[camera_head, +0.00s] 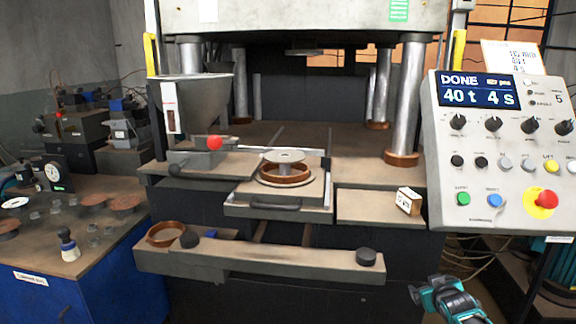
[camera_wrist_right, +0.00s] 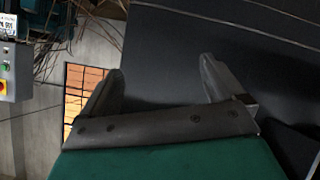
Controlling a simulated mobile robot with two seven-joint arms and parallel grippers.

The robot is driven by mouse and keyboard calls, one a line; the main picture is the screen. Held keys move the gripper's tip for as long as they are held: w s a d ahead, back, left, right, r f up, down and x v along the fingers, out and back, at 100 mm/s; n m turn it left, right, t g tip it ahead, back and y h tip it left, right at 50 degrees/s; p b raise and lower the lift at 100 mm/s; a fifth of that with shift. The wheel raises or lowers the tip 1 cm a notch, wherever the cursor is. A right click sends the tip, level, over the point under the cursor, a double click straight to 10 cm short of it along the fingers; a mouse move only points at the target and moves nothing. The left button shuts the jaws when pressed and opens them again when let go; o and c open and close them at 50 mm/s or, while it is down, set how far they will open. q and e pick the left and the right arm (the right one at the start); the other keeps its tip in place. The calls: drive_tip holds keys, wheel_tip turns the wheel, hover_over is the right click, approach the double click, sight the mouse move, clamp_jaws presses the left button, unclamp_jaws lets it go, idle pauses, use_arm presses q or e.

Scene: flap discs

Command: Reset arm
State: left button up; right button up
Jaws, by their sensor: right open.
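My right gripper (camera_wrist_right: 163,78) is open and empty in the wrist view, its two dark fingers spread apart in front of a dark panel. In the head view, a teal and black part of my right arm shows at the bottom right, below the control panel and apart from the press. My left gripper cannot be made out in either view. A pale disc (camera_head: 285,156) sits above a brown ring (camera_head: 285,174) on the pulled-out press slide (camera_head: 316,190). The control panel display (camera_head: 478,91) reads DONE, 40 t, 4 s.
The press has a front shelf (camera_head: 300,262) with another brown ring (camera_head: 167,235) and dark knobs. A hopper (camera_head: 200,95) stands at the left of the slide. A blue bench (camera_head: 70,262) with discs is at the left. A control panel (camera_head: 446,180) stands at the right.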

drive_tip(key=s+a+f+n+y, duration=0.2)
drive_tip(key=s+a+f, duration=0.5)
drive_tip(key=s+a, duration=0.2)
drive_tip(key=s+a+y, duration=0.2)
drive_tip(key=s+a, duration=0.6)
drive_tip(key=s, duration=0.4)
drive_tip(key=s+a+r+y, duration=0.1)
drive_tip(key=s+a, duration=0.7)
drive_tip(key=s, duration=0.4)
drive_tip(key=shift+s+a+r+g+y, duration=0.25)
drive_tip(key=shift+s+a+g+y, duration=0.05)
drive_tip(key=shift+s+a+y, duration=0.1)
